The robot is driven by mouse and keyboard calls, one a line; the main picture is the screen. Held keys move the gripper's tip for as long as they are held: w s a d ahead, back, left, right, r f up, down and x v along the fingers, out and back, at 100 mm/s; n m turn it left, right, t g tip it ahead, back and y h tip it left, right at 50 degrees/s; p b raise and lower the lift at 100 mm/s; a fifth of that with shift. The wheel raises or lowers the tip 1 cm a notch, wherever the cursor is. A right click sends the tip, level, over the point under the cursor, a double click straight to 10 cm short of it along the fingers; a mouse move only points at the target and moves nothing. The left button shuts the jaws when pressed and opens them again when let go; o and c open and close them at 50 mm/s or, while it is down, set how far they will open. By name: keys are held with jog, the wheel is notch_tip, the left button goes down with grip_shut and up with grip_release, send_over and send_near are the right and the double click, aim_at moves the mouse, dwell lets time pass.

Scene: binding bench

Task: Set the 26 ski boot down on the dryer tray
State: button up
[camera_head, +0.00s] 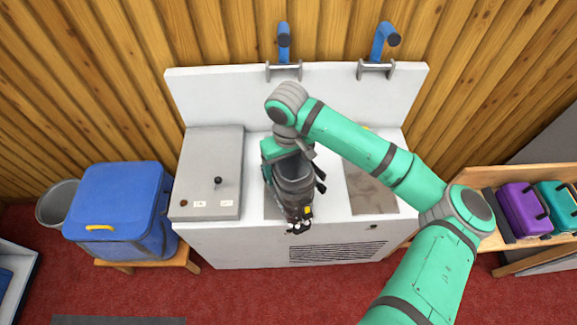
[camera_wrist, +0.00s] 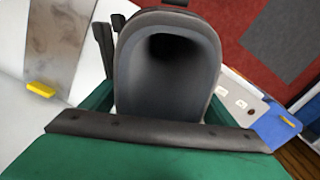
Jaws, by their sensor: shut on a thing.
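The ski boot (camera_head: 295,190) is dark grey and black with buckles, held over the front middle of the white bench. Its hollow top opening (camera_wrist: 168,75) fills the middle of the wrist view; no size number can be read. My gripper (camera_head: 283,152) is shut on the boot's upper part, and its green body and dark jaw edge show in the wrist view. A flat grey-brown plate (camera_head: 372,190), perhaps the dryer tray, lies on the bench right of the boot, partly behind my arm. It also shows in the wrist view (camera_wrist: 60,38). Whether the boot touches the bench is unclear.
A grey control box (camera_head: 212,170) with a lever stands left of the boot. Blue-handled clamps (camera_head: 284,45) rise at the back panel. A blue bin (camera_head: 115,205) stands at left, and a wooden rack with purple (camera_head: 522,208) and teal boxes at right. A yellow piece (camera_wrist: 40,89) lies by the plate.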

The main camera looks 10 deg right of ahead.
jog(key=shift+f, duration=0.1)
jog(key=o, duration=2.1)
